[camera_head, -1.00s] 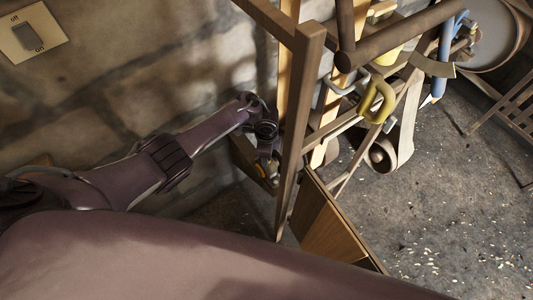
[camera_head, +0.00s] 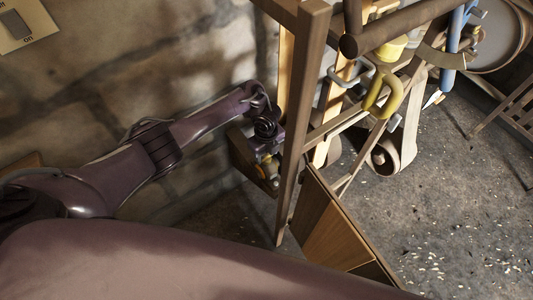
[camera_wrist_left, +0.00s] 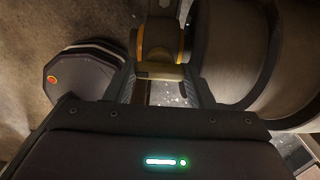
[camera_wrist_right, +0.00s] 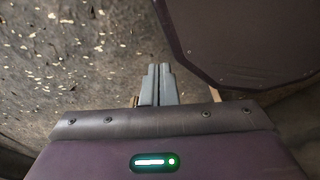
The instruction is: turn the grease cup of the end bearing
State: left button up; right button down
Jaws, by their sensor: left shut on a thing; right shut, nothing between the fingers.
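In the left wrist view, a small brownish cup-like part with yellow-orange edges (camera_wrist_left: 162,42), which looks like the grease cup, sits between the fingers of my left gripper (camera_wrist_left: 162,88). The fingers are shut on it. In the head view, my left gripper (camera_head: 268,168) is beside the wooden frame, low near the wall; the cup shows there only as a small, dark, partly hidden area. My right gripper (camera_wrist_right: 158,84) is shut and empty over the floor in the right wrist view, and is out of the head view.
A large round pulley-like drum (camera_wrist_left: 240,45) stands close to the right of my left gripper. A wooden post (camera_head: 299,130) rises beside that gripper in the head view. A yellow handle (camera_head: 383,94) and a loose belt (camera_head: 411,125) are beyond it. Speckled floor (camera_head: 450,210) is open at right.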

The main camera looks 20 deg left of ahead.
aim_at(266, 155)
dwell(0.6)
pick_arm(q)
jog(key=o, duration=0.7)
notch_tip(266, 155, up, 8)
jog(key=shift+a+f+p, duration=0.1)
jog(key=shift+p, duration=0.3)
